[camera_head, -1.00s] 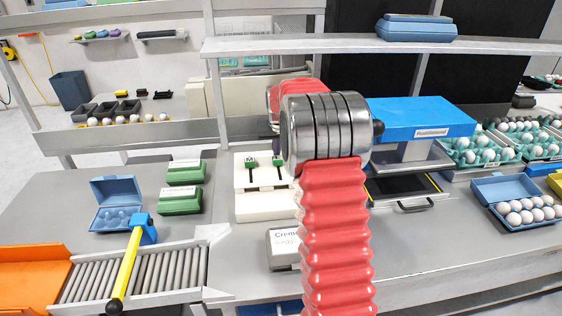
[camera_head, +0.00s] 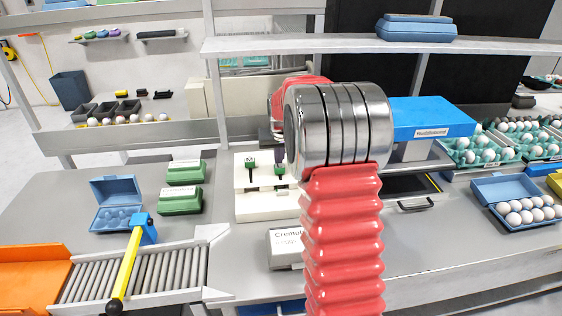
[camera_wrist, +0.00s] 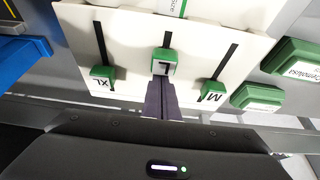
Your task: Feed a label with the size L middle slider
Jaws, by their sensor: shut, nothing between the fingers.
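The white slider panel (camera_head: 262,208) stands on the bench, left of my arm in the head view. In the wrist view, three green sliders sit in dark slots: XL (camera_wrist: 102,75), L (camera_wrist: 165,62) in the middle, and M (camera_wrist: 212,92). The L slider is shifted along its slot relative to the other two, toward the panel's labelled edge. My gripper (camera_wrist: 162,82) is shut and empty, its fingertips right at the L slider and seemingly touching it. In the head view the M slider (camera_head: 251,164) and L slider (camera_head: 280,170) show, while my arm hides XL.
Green cartons (camera_head: 181,201) lie left of the panel. A white carton (camera_head: 286,248) lies in front of it. A blue labelled machine (camera_head: 433,118) stands to the right. A roller conveyor (camera_head: 150,275) and an open blue egg box (camera_head: 117,205) are at the left.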

